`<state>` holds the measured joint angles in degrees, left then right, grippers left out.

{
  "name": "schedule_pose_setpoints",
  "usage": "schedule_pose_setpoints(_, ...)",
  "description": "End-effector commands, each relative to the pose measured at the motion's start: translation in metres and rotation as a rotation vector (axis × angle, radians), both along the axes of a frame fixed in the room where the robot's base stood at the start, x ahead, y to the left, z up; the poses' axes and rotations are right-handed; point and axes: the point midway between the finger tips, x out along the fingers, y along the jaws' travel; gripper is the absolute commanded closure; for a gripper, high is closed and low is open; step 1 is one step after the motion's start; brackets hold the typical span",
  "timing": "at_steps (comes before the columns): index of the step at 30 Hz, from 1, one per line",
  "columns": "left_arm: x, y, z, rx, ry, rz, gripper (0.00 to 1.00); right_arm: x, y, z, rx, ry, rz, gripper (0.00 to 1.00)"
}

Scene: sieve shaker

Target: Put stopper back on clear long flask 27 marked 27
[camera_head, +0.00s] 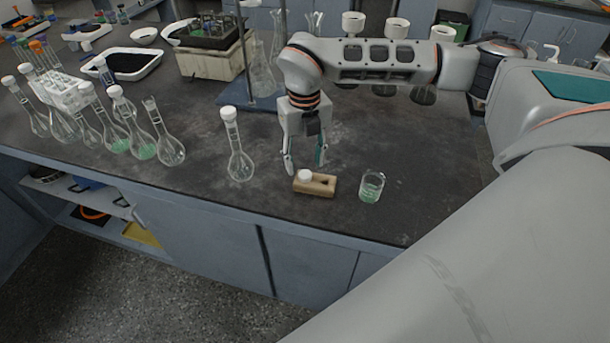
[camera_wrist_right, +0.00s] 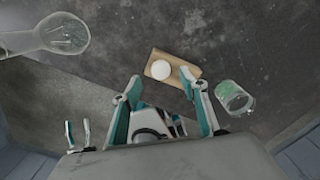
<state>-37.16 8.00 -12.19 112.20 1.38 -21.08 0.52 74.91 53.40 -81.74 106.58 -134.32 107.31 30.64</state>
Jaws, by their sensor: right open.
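The white stopper (camera_head: 305,175) is on a small wooden block (camera_head: 326,184) near the table's front; it also shows in the right wrist view (camera_wrist_right: 161,69). My right gripper (camera_head: 305,165) is open and empty, pointing down above the block. In the wrist view its fingertips (camera_wrist_right: 162,80) are apart, with the stopper just beyond and between them. A clear long-necked flask (camera_head: 240,163) with a white top stands left of the block. Another clear flask (camera_head: 170,150) farther left has an open neck. I cannot read the number 27 on any flask. My left gripper (camera_wrist_right: 77,135) seems to show, small, at lower left.
A beaker with green liquid (camera_head: 371,187) stands close right of the block. Several stoppered flasks and a white tube rack (camera_head: 66,92) stand at the left. A retort stand base (camera_head: 250,97) is behind. Bare tabletop lies between flask and block.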

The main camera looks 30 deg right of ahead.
Motion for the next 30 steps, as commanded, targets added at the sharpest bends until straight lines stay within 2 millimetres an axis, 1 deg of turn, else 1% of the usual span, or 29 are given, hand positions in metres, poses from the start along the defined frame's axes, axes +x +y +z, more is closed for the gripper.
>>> schedule_pose_setpoints(1,0.0,0.0,0.002,0.0,-0.001,0.0,0.45,-0.002,-0.001,-0.009,-0.001,0.005,-0.001,0.57)
schedule_pose_setpoints(3,0.001,0.0,0.003,0.0,-0.002,0.001,0.45,-0.002,-0.001,-0.019,-0.001,0.004,0.0,0.57)
schedule_pose_setpoints(7,0.001,0.0,0.004,-0.001,-0.005,0.0,0.45,-0.002,-0.001,-0.033,0.0,0.003,0.001,0.57)
schedule_pose_setpoints(10,0.002,0.0,0.005,-0.001,-0.006,0.0,0.45,-0.001,-0.001,-0.037,-0.001,0.001,0.0,0.57)
schedule_pose_setpoints(19,0.002,0.0,0.005,-0.001,-0.006,0.0,0.45,-0.001,-0.001,-0.037,0.0,0.001,0.0,0.57)
schedule_pose_setpoints(20,0.002,0.0,0.005,-0.001,-0.006,0.0,0.45,-0.001,-0.001,-0.037,0.0,0.001,0.0,0.59)
schedule_pose_setpoints(21,0.002,0.0,0.004,-0.001,-0.006,0.0,0.45,-0.001,-0.001,-0.037,0.0,0.001,0.0,0.7)
schedule_pose_setpoints(23,0.002,0.0,0.004,-0.001,-0.006,0.0,0.45,-0.001,-0.001,-0.037,0.0,0.001,0.0,0.85)
schedule_pose_setpoints(24,0.001,0.0,0.004,-0.001,-0.006,0.0,0.45,-0.001,-0.001,-0.037,0.0,0.001,0.0,0.87)
schedule_pose_setpoints(30,0.001,0.0,0.004,-0.001,-0.004,0.0,0.45,-0.001,-0.001,-0.037,0.0,0.001,0.0,0.87)
